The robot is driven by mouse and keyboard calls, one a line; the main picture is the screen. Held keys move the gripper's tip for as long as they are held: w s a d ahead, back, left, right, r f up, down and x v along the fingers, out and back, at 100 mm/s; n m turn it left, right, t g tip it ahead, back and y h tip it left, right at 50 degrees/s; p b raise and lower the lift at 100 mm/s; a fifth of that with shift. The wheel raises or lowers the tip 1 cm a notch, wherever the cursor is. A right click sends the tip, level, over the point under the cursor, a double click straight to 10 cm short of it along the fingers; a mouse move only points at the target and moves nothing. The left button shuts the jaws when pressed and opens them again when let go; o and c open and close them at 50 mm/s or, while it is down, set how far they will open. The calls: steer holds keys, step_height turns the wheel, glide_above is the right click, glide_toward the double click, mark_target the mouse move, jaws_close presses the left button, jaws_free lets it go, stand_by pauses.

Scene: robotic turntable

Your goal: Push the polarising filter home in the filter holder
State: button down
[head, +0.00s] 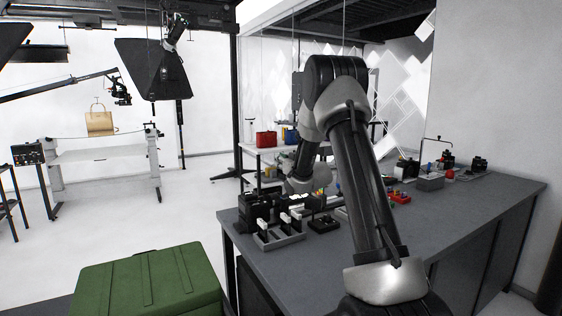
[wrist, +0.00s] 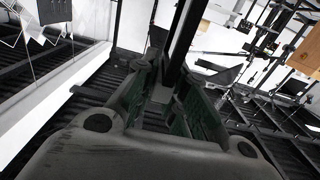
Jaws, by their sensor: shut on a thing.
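In the wrist view my gripper (wrist: 172,84) has its two green-padded fingers shut on a thin dark piece (wrist: 182,50), seen nearly edge-on; it appears to be the polarising filter. The piece stands out beyond the fingertips. In the head view my arm's bent links hide the fingers and the filter. My wrist is low over the left part of the grey bench, behind the black blocks. I cannot pick out the filter holder with certainty in either view, nor tell whether the filter touches it.
The grey bench (head: 478,207) carries black blocks (head: 258,211), a grey rack with white-topped pieces (head: 280,236), a black tray (head: 323,224) and a red piece (head: 400,198). A grey box (head: 430,182) stands farther right. A green case (head: 150,283) is at front left.

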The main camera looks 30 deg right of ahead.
mark_target(281, 175)
steer(key=shift+f, duration=2.7)
steer(key=shift+f, duration=0.15)
steer(key=shift+f, duration=0.3)
steer(key=shift+f, duration=1.25)
steer(key=shift+f, duration=0.3)
steer(key=shift+f, duration=1)
steer(key=shift+r, duration=0.1)
steer(key=shift+r, duration=2.5)
